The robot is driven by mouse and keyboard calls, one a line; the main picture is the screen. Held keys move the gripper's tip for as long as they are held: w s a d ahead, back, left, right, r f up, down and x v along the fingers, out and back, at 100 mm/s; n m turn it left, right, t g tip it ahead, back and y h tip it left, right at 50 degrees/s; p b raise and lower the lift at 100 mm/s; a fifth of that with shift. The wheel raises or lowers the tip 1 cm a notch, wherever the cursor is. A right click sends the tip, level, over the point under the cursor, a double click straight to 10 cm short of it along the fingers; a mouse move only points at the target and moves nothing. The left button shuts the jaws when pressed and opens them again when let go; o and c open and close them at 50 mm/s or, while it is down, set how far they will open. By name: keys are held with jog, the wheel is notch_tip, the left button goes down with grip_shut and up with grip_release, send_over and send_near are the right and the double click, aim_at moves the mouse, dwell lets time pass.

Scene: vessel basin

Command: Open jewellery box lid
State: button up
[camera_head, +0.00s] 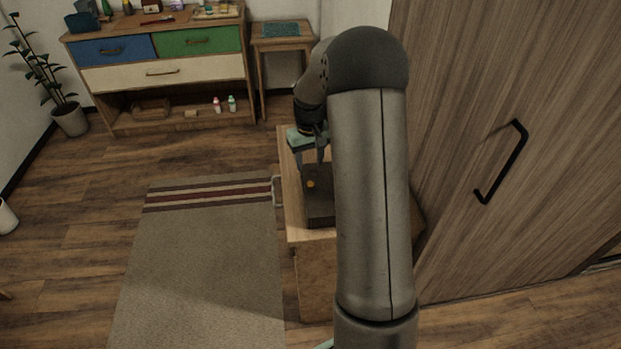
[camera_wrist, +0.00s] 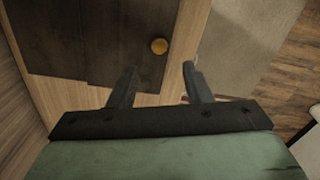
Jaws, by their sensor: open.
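The jewellery box (camera_head: 319,212) is dark brown and sits on a small wooden cabinet (camera_head: 291,205); my arm hides its right part in the head view. Its dark lid (camera_wrist: 90,40) looks shut and fills the upper left of the wrist view. A round brass-coloured knob (camera_head: 310,184) is at the box's left side and also shows in the wrist view (camera_wrist: 159,46). My gripper (camera_head: 310,164) is open and empty, pointing down by the knob side of the box. In the wrist view the knob appears beyond and between the fingertips (camera_wrist: 160,70); contact is not visible.
A tall wooden door panel with a black handle (camera_head: 502,162) stands close on the right. A drawer chest (camera_head: 165,75) and a small side table (camera_head: 281,40) are at the back. A striped rug (camera_head: 205,260) covers open floor to the left.

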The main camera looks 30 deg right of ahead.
aim_at(310, 183)
notch_tip(310, 183, down, 9)
jog(key=shift+d+r+p, duration=0.1)
jog(key=shift+r+p, duration=0.1)
jog(key=shift+p, duration=0.35)
grip_shut()
